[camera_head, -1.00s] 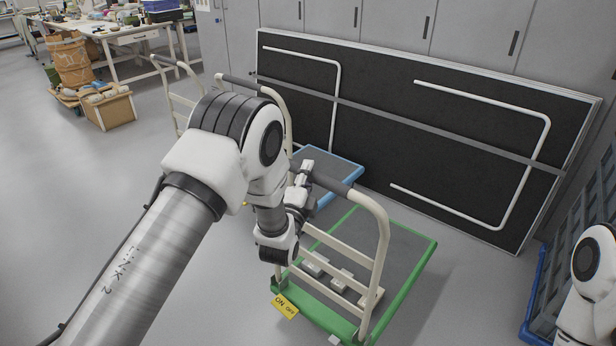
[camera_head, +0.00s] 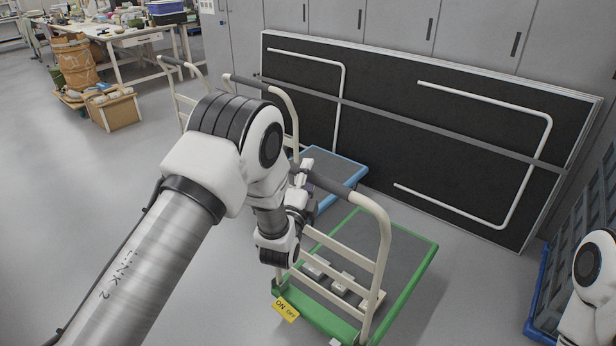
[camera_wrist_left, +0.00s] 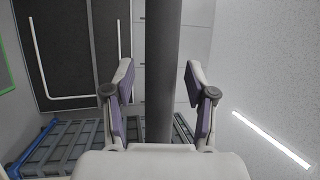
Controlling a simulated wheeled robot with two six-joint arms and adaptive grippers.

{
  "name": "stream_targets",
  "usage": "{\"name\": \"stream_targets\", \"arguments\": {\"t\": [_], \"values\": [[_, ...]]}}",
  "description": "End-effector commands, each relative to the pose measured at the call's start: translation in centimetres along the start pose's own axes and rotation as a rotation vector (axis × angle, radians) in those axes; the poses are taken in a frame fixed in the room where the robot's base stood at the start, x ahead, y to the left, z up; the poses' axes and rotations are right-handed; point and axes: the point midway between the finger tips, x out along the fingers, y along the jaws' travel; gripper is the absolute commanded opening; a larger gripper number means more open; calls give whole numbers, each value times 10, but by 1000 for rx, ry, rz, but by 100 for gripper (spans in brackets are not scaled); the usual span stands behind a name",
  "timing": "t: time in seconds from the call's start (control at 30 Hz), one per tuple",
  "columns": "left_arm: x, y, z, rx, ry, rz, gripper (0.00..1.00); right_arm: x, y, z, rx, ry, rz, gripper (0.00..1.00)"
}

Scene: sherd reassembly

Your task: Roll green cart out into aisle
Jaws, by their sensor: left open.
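The green cart (camera_head: 400,245) stands on the floor at centre right, with a grey deck, a green rim and a cream push frame. Its dark handle grip (camera_head: 335,184) runs along the top of the frame. A yellow ON/OFF tag (camera_head: 285,308) is at its near corner. My left gripper (camera_head: 304,172) is at the left part of this grip. In the left wrist view, its open fingers (camera_wrist_left: 160,90) stand on either side of the dark grip (camera_wrist_left: 162,55), with a gap at each side. My right gripper is out of view; part of my right arm shows at lower right.
A blue cart (camera_head: 345,167) stands just behind the green one. Black panels (camera_head: 400,140) lean on grey cabinets (camera_head: 390,25) at the back. A blue-edged crate stack (camera_head: 565,270) is at right. Open floor (camera_head: 60,210) lies at left, with a cardboard box (camera_head: 118,112) farther back.

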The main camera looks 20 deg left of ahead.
Motion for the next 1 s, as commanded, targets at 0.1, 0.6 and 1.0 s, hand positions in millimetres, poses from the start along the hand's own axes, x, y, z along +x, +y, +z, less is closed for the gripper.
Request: {"name": "stream_targets", "arguments": {"t": [0.1,0.6,1.0], "values": [[0,0,0,0,0,0,56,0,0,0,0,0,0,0],[-91,1,0,2,0,5,56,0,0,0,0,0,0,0],[-120,0,0,0,0,0,56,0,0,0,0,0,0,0]]}}
